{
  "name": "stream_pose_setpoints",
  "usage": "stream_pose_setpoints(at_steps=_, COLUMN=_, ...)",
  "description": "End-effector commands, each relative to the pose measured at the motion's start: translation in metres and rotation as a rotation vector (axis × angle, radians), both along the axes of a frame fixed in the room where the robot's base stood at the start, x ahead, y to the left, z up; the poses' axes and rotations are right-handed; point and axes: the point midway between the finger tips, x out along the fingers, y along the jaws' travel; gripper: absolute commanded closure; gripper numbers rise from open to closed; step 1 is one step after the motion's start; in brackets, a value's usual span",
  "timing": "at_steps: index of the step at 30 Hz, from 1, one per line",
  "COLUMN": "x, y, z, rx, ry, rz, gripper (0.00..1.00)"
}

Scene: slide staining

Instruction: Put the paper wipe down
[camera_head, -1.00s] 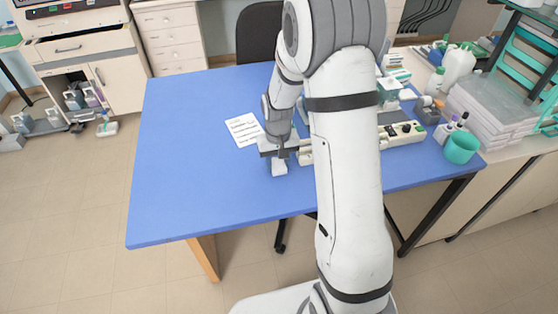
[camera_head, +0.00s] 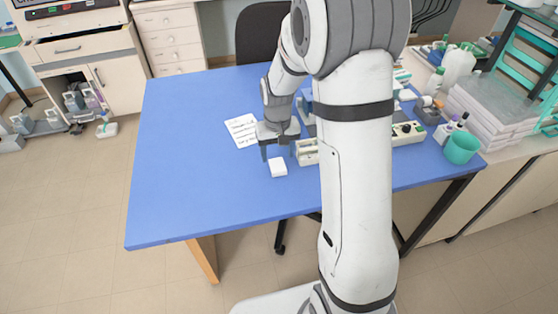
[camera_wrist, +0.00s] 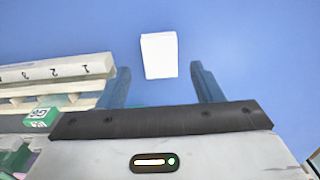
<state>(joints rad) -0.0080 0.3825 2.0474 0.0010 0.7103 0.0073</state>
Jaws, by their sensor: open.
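The paper wipe (camera_head: 278,168) is a small white rectangle lying on the blue table, near the middle of its front half. In the wrist view the wipe (camera_wrist: 159,55) lies on bare blue surface, ahead of and between the two fingers. My gripper (camera_head: 279,155) is open and empty just behind the wipe. The wrist view shows my gripper (camera_wrist: 160,80) with its fingers spread apart and nothing between them touching.
A white printed sheet (camera_head: 242,130) lies left of my gripper. A cream staining rack with numbered slots (camera_head: 307,152) stands close to its right; in the wrist view this rack (camera_wrist: 60,68) is beside the left finger. The table's left half is clear.

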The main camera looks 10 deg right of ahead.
Motion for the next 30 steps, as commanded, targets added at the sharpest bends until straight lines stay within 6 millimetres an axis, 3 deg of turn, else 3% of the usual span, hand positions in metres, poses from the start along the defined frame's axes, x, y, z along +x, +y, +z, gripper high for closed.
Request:
stream_pose_setpoints(at_steps=6, x=0.0, y=0.0, z=0.047, rx=0.0, ry=-0.004, rz=0.0, gripper=0.4)
stream_pose_setpoints(at_steps=14, x=-0.001, y=0.0, z=0.075, rx=0.0, ry=-0.003, rz=0.001, gripper=0.4)
stream_pose_setpoints(at_steps=17, x=-0.01, y=0.0, z=0.087, rx=0.0, ry=-0.015, rz=0.001, gripper=0.4)
stream_pose_setpoints(at_steps=23, x=-0.063, y=0.0, z=0.126, rx=0.0, ry=-0.087, rz=0.0, gripper=0.4)
stream_pose_setpoints(at_steps=30, x=-0.147, y=-0.001, z=0.155, rx=-0.001, ry=-0.187, rz=-0.001, gripper=0.4)
